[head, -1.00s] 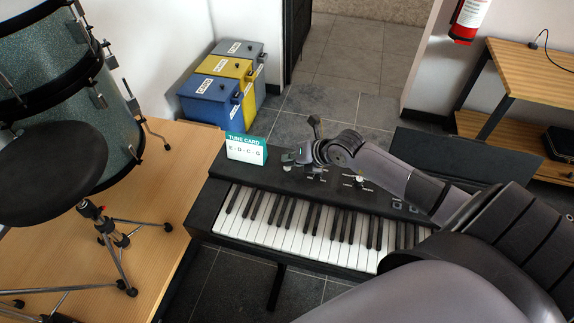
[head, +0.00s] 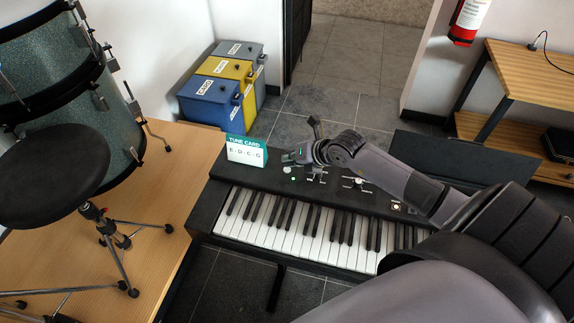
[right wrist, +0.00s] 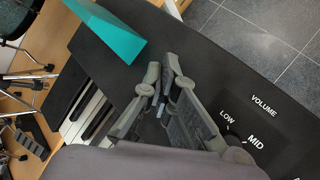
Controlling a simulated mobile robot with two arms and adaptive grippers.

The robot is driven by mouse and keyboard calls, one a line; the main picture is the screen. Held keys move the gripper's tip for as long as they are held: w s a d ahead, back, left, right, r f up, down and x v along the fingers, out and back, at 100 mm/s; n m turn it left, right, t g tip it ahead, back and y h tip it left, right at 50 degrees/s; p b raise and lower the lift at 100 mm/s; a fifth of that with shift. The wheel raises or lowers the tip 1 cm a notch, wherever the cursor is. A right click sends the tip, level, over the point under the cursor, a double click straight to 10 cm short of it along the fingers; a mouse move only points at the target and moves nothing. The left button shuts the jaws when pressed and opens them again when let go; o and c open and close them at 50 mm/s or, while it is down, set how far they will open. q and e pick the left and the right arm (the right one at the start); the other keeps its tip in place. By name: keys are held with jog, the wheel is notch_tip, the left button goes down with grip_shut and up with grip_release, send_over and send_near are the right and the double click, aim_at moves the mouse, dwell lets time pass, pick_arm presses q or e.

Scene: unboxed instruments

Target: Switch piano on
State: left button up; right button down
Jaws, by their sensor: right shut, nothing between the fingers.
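The piano (head: 225,212) is a black keyboard on a stand, with its control panel behind the white and black keys. My right gripper (head: 288,157) is over the left part of the panel, fingers shut and empty. A small white round spot (head: 287,169) and a small green light (head: 294,179) show just in front of it. A pale lit button (head: 396,206) shows farther right. In the right wrist view the shut fingers (right wrist: 163,68) are over the black panel, beside the volume knob (right wrist: 233,139). I cannot tell whether they touch it. My left gripper is out of view.
A teal and white tune card (head: 247,151) stands on the piano's back left, close to my gripper. A drum and stool (head: 50,175) are on the wooden platform at left. Blue, yellow and grey bins (head: 212,100) stand behind. A wooden shelf (head: 530,75) is at right.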

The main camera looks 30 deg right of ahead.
aim_at(290, 168)
notch_tip(290, 168, up, 6)
jog(key=p, duration=0.5)
dwell(0.4)
dwell(0.4)
